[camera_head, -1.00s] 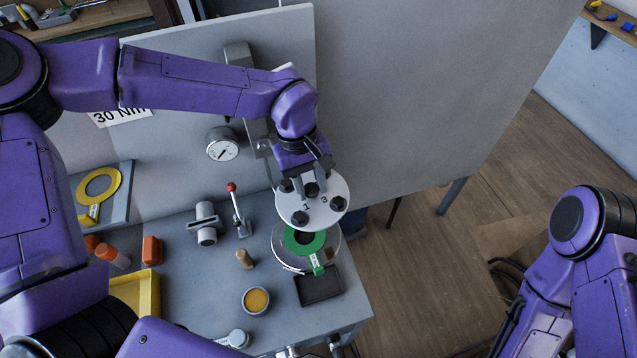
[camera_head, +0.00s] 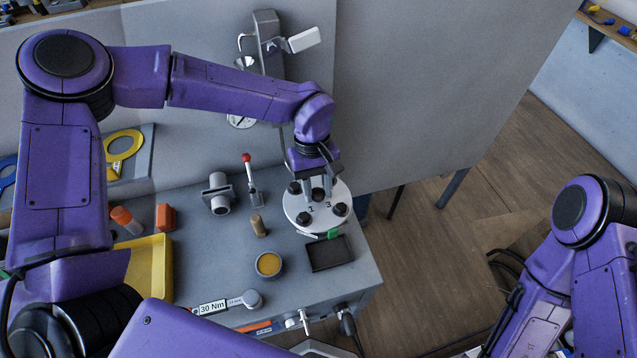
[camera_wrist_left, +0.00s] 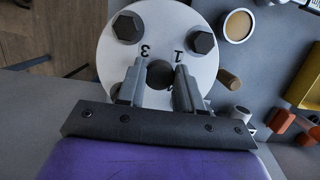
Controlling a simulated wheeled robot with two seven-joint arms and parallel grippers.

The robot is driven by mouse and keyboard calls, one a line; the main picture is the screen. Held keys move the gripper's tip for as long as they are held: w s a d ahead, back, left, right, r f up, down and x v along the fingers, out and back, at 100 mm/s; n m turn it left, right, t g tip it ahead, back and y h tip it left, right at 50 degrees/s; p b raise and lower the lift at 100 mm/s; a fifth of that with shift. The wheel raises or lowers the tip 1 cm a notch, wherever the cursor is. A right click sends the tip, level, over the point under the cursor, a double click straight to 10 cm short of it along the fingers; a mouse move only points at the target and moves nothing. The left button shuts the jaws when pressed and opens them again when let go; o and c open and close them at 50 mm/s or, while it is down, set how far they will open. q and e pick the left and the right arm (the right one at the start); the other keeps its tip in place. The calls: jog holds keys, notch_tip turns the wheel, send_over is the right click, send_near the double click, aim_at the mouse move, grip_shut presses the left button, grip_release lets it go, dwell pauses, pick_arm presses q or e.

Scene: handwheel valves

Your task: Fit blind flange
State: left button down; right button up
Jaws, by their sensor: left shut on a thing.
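The blind flange (camera_head: 323,220) is a white disc with black bolts and the numbers 1 and 3. My left gripper (camera_head: 318,189) is above its middle, and the flange lies roughly level over the metal pipe flange. In the left wrist view, the gripper's fingers (camera_wrist_left: 160,82) are shut on the black centre knob (camera_wrist_left: 160,72) of the flange (camera_wrist_left: 165,28). Only the green tab of the gasket (camera_head: 333,233) shows at the front edge; the rest is hidden. I cannot tell whether the flange touches the gasket. My right arm is at the right, its gripper out of frame.
A dark square tray (camera_head: 330,254) lies in front of the flange. A yellow bin (camera_head: 152,272) and a 30 Nm wrench (camera_head: 228,304) are further left and front.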

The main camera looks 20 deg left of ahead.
pick_arm(q)
jog(key=shift+d+r, duration=0.1)
jog(key=shift+w+f, duration=0.25)
jog(key=shift+w, duration=0.25)
jog(key=shift+w+f, duration=0.2)
jog(key=shift+w, duration=0.25)
jog(key=shift+s+r+p, duration=0.25)
jog(key=shift+s+p, duration=0.05)
jog(key=shift+p, duration=0.25)
jog(key=shift+w+a+f, duration=0.2)
jog(key=shift+w, duration=0.1)
pick_arm(e)
jog(key=shift+w+r, duration=0.4)
pick_arm(q)
jog(key=shift+s+r, duration=0.1)
jog(key=shift+s, duration=0.05)
jog(key=shift+s, duration=0.1)
jog(key=shift+s+d, duration=0.15)
jog(key=shift+s, duration=0.1)
pick_arm(e)
jog(key=shift+s+r, duration=0.1)
jog(key=shift+r, duration=0.2)
